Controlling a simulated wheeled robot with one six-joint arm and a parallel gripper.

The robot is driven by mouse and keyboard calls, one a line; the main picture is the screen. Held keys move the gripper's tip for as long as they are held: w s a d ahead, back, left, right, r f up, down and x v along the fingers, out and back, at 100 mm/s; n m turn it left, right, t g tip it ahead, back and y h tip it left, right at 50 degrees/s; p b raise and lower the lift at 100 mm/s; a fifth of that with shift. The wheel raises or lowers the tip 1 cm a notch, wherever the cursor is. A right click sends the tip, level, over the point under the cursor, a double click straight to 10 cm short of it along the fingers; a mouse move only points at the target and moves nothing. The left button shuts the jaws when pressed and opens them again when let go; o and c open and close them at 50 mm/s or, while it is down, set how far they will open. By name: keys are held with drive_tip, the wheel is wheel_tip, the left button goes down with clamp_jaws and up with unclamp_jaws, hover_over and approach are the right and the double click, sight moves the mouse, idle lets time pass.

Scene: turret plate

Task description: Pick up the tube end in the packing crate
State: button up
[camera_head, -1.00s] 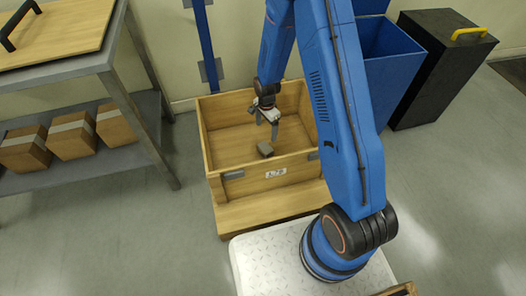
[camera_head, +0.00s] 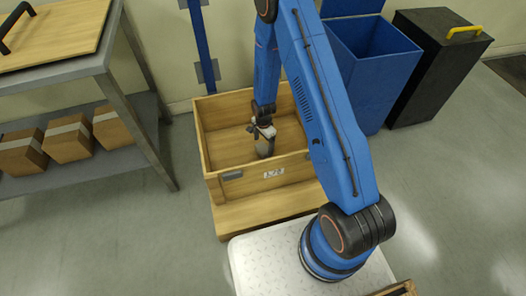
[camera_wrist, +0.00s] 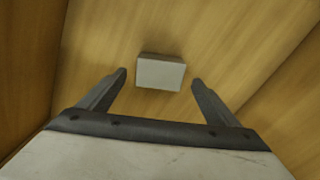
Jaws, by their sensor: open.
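The tube end (camera_wrist: 160,73) is a small grey block on the wooden floor of the packing crate. In the wrist view it lies a little beyond my fingertips, in line with the gap between them. My gripper (camera_wrist: 158,80) is open and empty, with one finger on each side of that gap. In the head view my gripper (camera_head: 265,152) is down inside the packing crate (camera_head: 215,185). The tube end is largely hidden there behind the gripper.
The crate's wooden walls surround my gripper. A blue bin (camera_head: 370,60) and a black bin (camera_head: 436,70) stand to the right. A steel table (camera_head: 85,70) with cardboard boxes (camera_head: 68,140) on its lower shelf stands to the left.

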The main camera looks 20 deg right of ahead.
sight(263, 148)
wheel_tip(263, 148, down, 5)
drive_tip(key=shift+s+a+r, duration=0.1)
drive_tip(key=shift+a, duration=0.05)
drive_tip(key=c, duration=1.5)
